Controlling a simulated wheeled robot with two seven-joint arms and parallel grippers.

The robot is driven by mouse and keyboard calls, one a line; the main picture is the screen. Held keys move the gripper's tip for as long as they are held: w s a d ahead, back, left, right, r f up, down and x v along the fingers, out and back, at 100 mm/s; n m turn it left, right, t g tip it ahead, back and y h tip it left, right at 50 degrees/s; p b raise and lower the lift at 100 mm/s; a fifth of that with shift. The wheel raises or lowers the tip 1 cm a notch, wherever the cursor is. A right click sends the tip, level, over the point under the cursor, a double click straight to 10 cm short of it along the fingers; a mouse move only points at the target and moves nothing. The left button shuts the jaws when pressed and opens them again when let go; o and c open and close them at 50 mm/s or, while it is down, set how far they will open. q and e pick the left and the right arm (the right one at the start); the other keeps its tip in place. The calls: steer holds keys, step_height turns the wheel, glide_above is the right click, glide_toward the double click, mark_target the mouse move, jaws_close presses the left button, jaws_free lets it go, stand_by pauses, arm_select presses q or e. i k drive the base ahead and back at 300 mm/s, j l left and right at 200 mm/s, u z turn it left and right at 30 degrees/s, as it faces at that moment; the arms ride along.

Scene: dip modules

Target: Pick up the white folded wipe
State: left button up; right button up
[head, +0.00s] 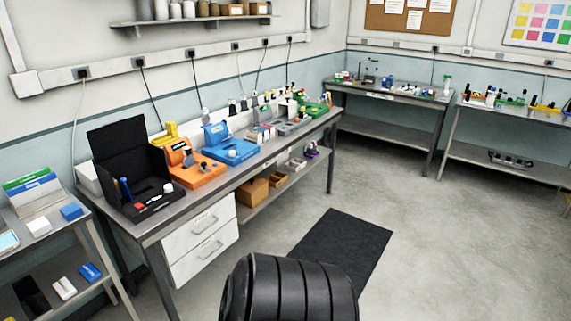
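I cannot pick out the white folded wipe with certainty at this distance. A small white block-like item (39,227) lies on the small cart at the left, beside a blue item (72,212). Another small white item (64,288) lies on the cart's lower shelf, next to a blue one (91,272). Neither of my grippers is in view. A black ribbed part at the bottom centre appears to be mine.
A long steel bench (205,190) along the left wall carries a black open case (122,160), an orange device (197,172) and a blue device (228,149). More benches stand at the back and right. A dark mat (342,246) lies on otherwise clear floor.

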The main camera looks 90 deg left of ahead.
mark_target(40, 226)
steer(key=u, duration=4.45)
steer(key=i+j+z, duration=0.65)
steer(key=z, duration=0.15)
steer(key=i+j+z, duration=0.2)
steer(key=j+z, duration=0.2)
steer(key=j, duration=0.15)
